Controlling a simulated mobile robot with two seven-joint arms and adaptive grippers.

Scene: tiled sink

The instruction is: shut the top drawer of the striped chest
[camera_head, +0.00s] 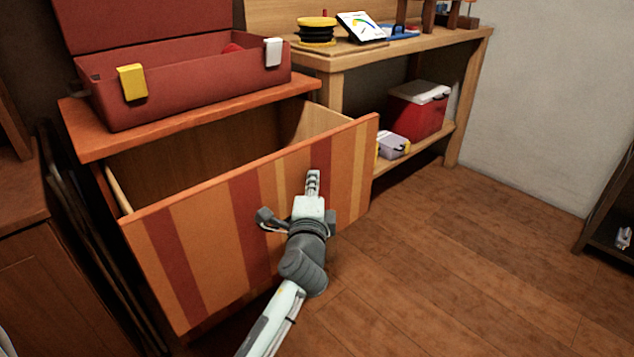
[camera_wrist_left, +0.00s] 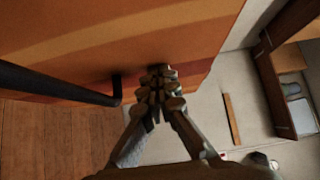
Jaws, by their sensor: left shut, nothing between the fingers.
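The striped chest (camera_head: 85,140) stands at the left in the head view, with its top drawer (camera_head: 210,215) pulled well out and looking empty where I can see inside. The drawer front has orange, red and yellow stripes. My left gripper (camera_head: 313,178) is shut and empty, at the drawer front right of its middle; I cannot tell whether it touches. In the left wrist view the shut fingers (camera_wrist_left: 158,80) are close to the striped front, beside the dark handle (camera_wrist_left: 60,85). My arm hides part of the front. My right gripper is not in view.
An open red toolbox (camera_head: 190,80) sits on the chest top. A wooden workbench (camera_head: 400,50) behind holds a yellow-black spool (camera_head: 317,30), with a red cooler (camera_head: 417,108) on its lower shelf. Bare wooden floor (camera_head: 470,260) lies to the right. A brown cabinet (camera_head: 40,270) is at left.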

